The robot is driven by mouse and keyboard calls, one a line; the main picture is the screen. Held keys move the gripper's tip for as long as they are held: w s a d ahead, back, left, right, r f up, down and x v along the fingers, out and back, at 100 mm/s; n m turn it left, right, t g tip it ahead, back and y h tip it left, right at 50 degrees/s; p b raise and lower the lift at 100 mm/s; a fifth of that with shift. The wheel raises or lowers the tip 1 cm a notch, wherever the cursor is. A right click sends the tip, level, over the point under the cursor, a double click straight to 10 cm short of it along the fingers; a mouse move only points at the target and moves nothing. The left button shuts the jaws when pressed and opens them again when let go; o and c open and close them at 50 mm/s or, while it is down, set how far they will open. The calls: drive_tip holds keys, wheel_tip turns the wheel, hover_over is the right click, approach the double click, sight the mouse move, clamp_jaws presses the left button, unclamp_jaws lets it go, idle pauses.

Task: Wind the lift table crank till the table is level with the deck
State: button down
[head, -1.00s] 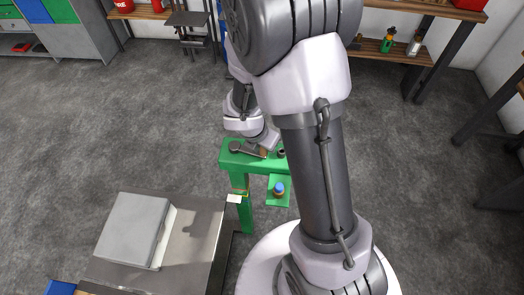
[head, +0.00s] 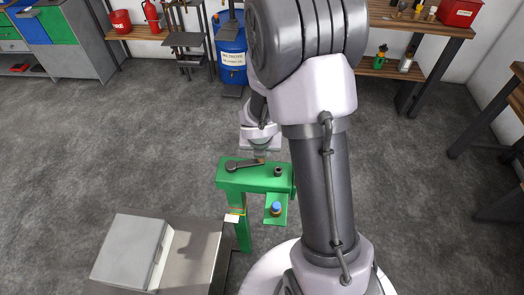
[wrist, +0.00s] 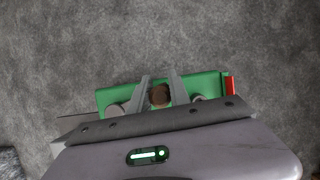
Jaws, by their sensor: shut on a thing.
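The crank (head: 244,165) is a dark arm lying on top of a green stand (head: 232,184). Its round hub is at the left and its brown knob at the right, largely hidden by my gripper in the head view. My gripper (head: 260,155) reaches down to the knob end from the far side. In the wrist view my two fingers (wrist: 159,97) are closed about the brown knob (wrist: 159,95). A dark metal tabletop (head: 190,255) carries a grey box (head: 128,250) at lower left. I cannot tell whether this top is the lift table or the deck.
A green bracket (head: 284,216) on the stand holds a blue-topped item (head: 276,208). A short dark post (head: 278,171) stands right of the crank. A blue drum (head: 231,45) and workbenches line the back. The grey floor around the stand is clear.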

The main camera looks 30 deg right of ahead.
idle(0.3)
drive_tip(key=c, duration=1.2)
unclamp_jaws()
drive_tip(key=p+v, duration=1.1)
drive_tip(key=v, duration=0.6)
drive_tip(key=shift+p, duration=0.4)
drive_tip(key=shift+s+r, duration=0.15)
